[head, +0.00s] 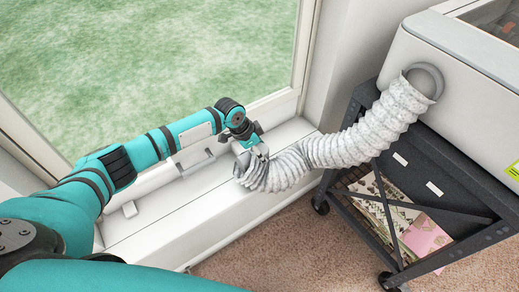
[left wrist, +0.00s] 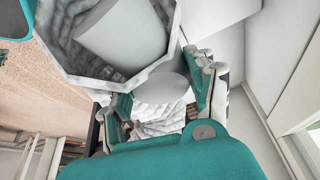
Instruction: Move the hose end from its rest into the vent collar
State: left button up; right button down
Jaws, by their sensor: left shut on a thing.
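The hose (head: 330,150) is a white, crinkled, corrugated tube. It runs from a round port (head: 427,80) on the pale machine, sagging left and down to the window sill. My left gripper (head: 258,150) is shut on the hose end (head: 243,171), just above the sill. In the left wrist view, the left gripper's fingers (left wrist: 165,97) stand on both sides of a smooth pale part, with crinkled hose (left wrist: 160,122) behind. A wide, many-sided pale opening (left wrist: 67,45) fills the upper left there. I cannot clearly make out the vent collar or the rest. My right gripper is out of view.
A dark wheeled cart (head: 440,180) with papers stands under the machine (head: 465,85). Bare carpet (head: 270,245) lies in front.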

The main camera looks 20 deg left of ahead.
pick_arm(q)
jog(key=shift+f, duration=0.45)
dwell(0.3)
jog(key=shift+f+b, duration=0.3)
jog(key=shift+f, duration=0.2)
dwell(1.0)
jog(key=shift+s+f, duration=0.2)
jog(key=shift+f, duration=0.05)
dwell(0.7)
jog(key=o, duration=1.6)
jog(key=shift+w+r, duration=0.1)
jog(key=shift+w, duration=0.05)
jog(key=shift+o, duration=0.2)
jog(key=shift+r, duration=0.1)
